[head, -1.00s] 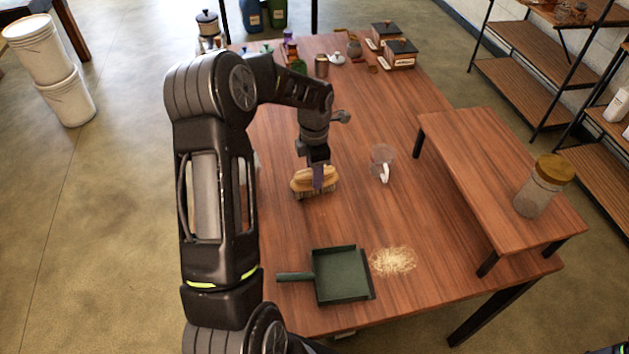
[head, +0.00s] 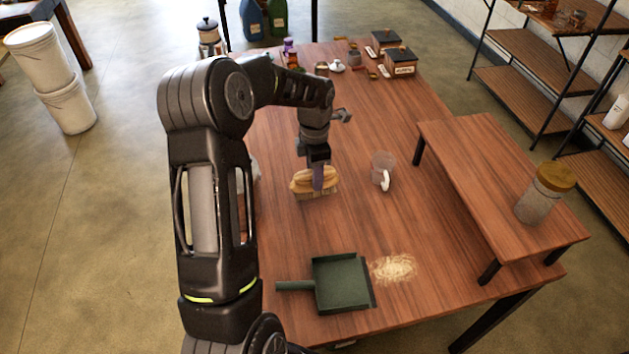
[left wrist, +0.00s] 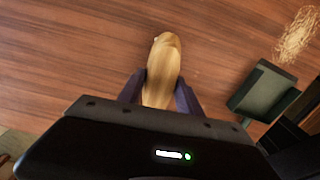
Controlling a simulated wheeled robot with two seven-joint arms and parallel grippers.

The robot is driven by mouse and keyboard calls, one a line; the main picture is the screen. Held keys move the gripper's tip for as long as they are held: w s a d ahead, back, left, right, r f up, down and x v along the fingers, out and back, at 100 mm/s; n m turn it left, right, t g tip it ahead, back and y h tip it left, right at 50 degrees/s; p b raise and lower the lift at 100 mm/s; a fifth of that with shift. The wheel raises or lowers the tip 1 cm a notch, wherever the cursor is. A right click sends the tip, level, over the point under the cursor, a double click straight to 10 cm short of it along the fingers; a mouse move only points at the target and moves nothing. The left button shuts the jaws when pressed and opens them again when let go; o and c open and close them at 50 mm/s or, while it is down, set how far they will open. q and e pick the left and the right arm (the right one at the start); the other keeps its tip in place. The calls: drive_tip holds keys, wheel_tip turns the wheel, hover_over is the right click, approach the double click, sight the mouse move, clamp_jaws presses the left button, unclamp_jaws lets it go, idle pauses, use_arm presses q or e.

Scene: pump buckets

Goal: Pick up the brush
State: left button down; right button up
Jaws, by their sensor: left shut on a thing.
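The brush (head: 303,183) has a tan wooden back with bristles pointing down. It is at the middle of the wooden table in the head view. My left gripper (head: 317,178) is shut on the brush from above, one finger showing on its near side. In the left wrist view the brush (left wrist: 163,70) sits between the two dark fingers of my left gripper (left wrist: 160,92). Whether the bristles touch the table or hang just above it I cannot tell. My right gripper does not show.
A green dustpan (head: 341,284) lies near the table's front edge, with a pile of pale crumbs (head: 394,268) to its right. A clear cup (head: 383,168) stands right of the brush. A raised wooden stand (head: 480,180) holds a jar (head: 543,195). Boxes (head: 398,62) and small items sit at the back.

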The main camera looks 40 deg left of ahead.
use_arm(q)
wheel_tip(320, 180, up, 8)
drive_tip(key=shift+f+b, duration=0.2)
drive_tip(key=shift+b, duration=0.35)
